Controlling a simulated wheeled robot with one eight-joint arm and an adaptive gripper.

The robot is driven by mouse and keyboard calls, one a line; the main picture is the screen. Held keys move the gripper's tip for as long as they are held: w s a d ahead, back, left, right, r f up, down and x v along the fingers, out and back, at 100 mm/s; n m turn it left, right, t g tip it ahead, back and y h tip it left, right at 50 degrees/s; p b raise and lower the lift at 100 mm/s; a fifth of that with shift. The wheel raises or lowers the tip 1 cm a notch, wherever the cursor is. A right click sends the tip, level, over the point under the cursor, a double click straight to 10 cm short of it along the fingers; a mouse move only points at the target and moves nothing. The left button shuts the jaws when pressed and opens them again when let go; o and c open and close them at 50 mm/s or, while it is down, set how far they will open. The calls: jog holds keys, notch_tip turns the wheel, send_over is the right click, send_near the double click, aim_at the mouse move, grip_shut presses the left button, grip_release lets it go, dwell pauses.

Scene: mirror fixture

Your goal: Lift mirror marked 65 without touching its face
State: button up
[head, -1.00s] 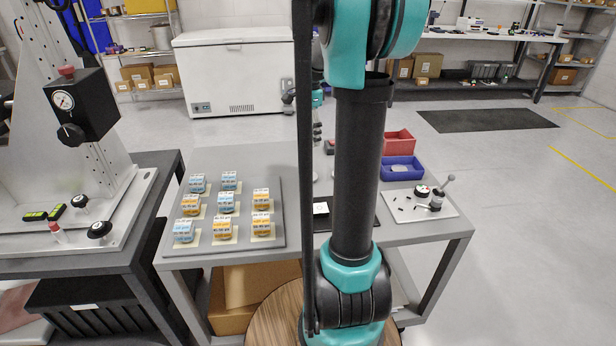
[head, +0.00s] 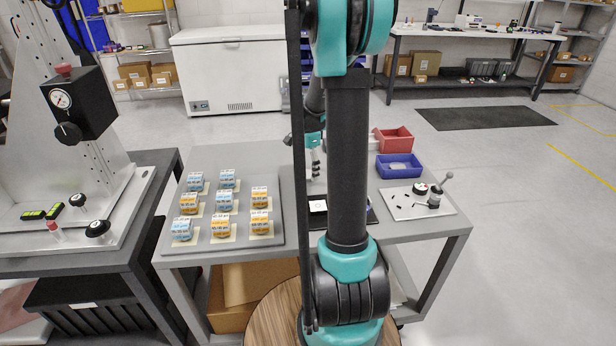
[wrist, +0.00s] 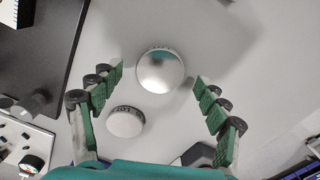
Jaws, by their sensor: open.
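In the wrist view, a round, shiny, domed mirror (wrist: 160,72) lies on the grey table between my fingers. A smaller round pale disc (wrist: 125,122) lies below and left of it, with dark characters on its rim. Marks also show along the far rim of the larger mirror, but I cannot read a number on either. My gripper (wrist: 158,78) is open and empty, with green fingers on both sides of the larger mirror and a visible gap to each side. In the head view my gripper (head: 314,168) is partly hidden behind my arm, and neither mirror shows clearly.
A red bin (head: 393,140), a blue bin (head: 400,168) and a light plate with a lever (head: 410,207) stand at the table's right. A black mat (head: 371,216) is behind my arm. A grey board (head: 268,240) with several blue and orange blocks is left.

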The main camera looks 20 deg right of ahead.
jog(key=shift+f, duration=0.55)
jog(key=c, duration=1.3)
jog(key=shift+r, duration=0.1)
